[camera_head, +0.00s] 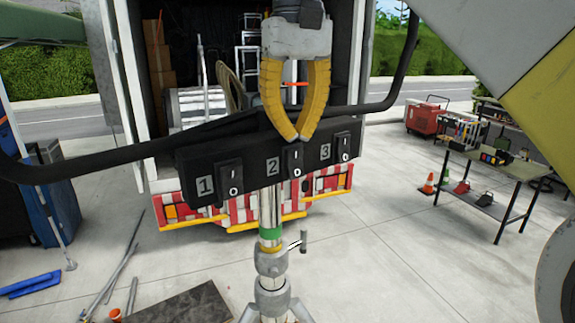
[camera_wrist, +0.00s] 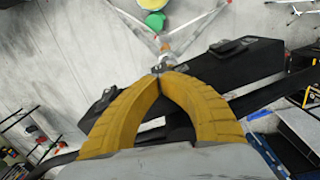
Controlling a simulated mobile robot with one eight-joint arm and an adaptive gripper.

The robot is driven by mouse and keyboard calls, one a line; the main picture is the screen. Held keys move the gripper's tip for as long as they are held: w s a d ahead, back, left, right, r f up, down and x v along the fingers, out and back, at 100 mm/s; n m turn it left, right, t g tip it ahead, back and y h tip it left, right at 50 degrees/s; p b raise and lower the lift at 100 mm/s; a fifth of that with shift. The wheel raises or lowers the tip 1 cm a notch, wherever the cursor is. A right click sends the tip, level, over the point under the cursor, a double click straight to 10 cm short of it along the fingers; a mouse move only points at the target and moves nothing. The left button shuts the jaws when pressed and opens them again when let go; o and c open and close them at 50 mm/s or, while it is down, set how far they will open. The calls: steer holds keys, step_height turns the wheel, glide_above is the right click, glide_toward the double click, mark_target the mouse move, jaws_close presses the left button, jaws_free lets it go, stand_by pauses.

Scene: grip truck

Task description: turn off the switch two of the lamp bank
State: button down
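The lamp bank (camera_head: 257,171) is a black box on a stand, with rocker switches beside the numbers 1, 2 and 3. Switch two (camera_head: 294,163) is the middle one, marked I above and 0 below. Switch one (camera_head: 230,179) is to its left and switch three (camera_head: 343,147) to its right. My gripper (camera_head: 298,138) has its yellow fingertips together, right at the upper part of switch two; I cannot tell whether they touch it. In the wrist view, my gripper (camera_wrist: 160,72) covers most of the middle switch. I cannot tell which way the rocker is tipped.
A black curved bar (camera_head: 95,165) runs out from both sides of the box. The silver stand (camera_head: 271,262) holds it up. An open truck (camera_head: 135,95) is behind. A work table (camera_head: 490,170) stands at right, with orange cones (camera_head: 428,184) beside it.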

mark_target(295, 149)
step_height(295, 149, up, 3)
steer(key=p, duration=0.3)
steer(key=shift+w+f, duration=0.1)
steer(key=shift+r, duration=2.05)
